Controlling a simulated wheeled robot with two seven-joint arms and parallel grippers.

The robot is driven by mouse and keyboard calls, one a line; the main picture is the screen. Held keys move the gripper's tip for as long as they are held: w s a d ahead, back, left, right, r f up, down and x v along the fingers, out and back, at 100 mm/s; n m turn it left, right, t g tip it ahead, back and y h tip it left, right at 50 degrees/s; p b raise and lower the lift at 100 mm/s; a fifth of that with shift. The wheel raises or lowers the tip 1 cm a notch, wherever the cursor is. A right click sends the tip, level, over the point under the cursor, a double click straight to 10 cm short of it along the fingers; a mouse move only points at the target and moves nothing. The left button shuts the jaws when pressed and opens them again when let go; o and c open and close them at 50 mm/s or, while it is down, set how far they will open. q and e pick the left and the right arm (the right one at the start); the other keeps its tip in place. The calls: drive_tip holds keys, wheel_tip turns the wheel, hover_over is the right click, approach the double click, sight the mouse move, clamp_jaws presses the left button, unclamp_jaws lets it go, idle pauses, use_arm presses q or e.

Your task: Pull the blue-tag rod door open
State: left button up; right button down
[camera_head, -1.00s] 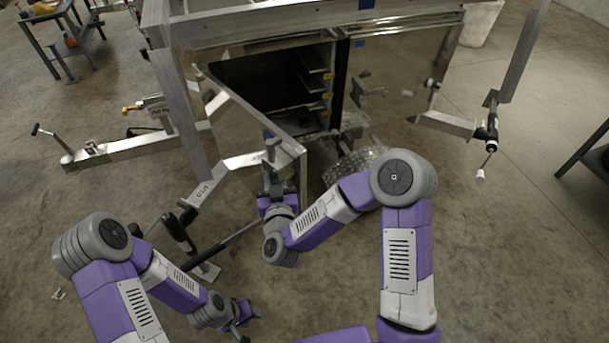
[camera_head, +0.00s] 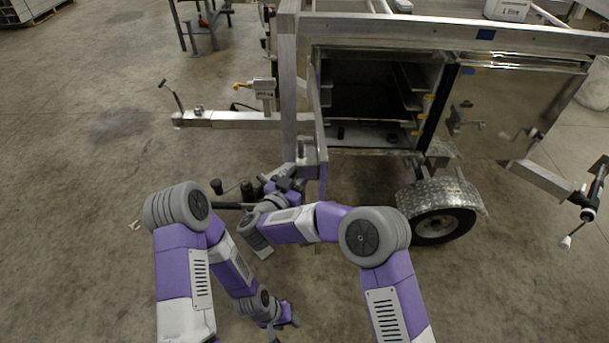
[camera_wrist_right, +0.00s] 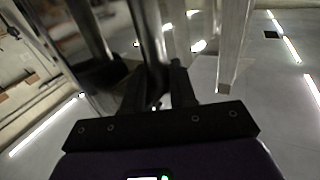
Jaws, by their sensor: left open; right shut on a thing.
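The left compartment door (camera_head: 320,130) of the trailer stands swung out, almost edge-on in the head view. The compartment (camera_head: 370,90) behind it is open. My right gripper (camera_head: 288,184) is at the door's lower outer end, partly hidden by the arm. In the right wrist view, its dark fingers (camera_wrist_right: 158,88) are shut on an upright metal rod (camera_wrist_right: 152,45). Blue tags show on the top rail (camera_head: 486,34) and at the closed right door's upper corner (camera_head: 468,71); none shows on the open door. My left gripper (camera_head: 280,322) is open and empty, low over the floor.
The closed right door (camera_head: 500,110) is beside the open compartment. A wheel (camera_head: 440,223) under a patterned metal fender stands below. The trailer's hitch bar (camera_head: 235,119) extends left. The concrete floor at left (camera_head: 80,220) is clear.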

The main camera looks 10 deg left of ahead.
sight(301, 150)
drive_tip(key=shift+w+d+r, duration=0.25)
drive_tip(key=shift+w+r, duration=0.05)
drive_tip(key=shift+r, duration=0.1)
drive_tip(key=c, duration=1.2)
unclamp_jaws()
drive_tip(key=shift+w+f, duration=0.15)
drive_tip(key=shift+o, duration=1)
drive_tip(key=shift+w+f, duration=0.15)
drive_tip(key=shift+s+a, duration=0.15)
drive_tip(key=shift+s, duration=0.05)
wheel_tip(301, 150, up, 10)
drive_tip(key=p, duration=0.3)
drive_tip(key=shift+s, duration=0.1)
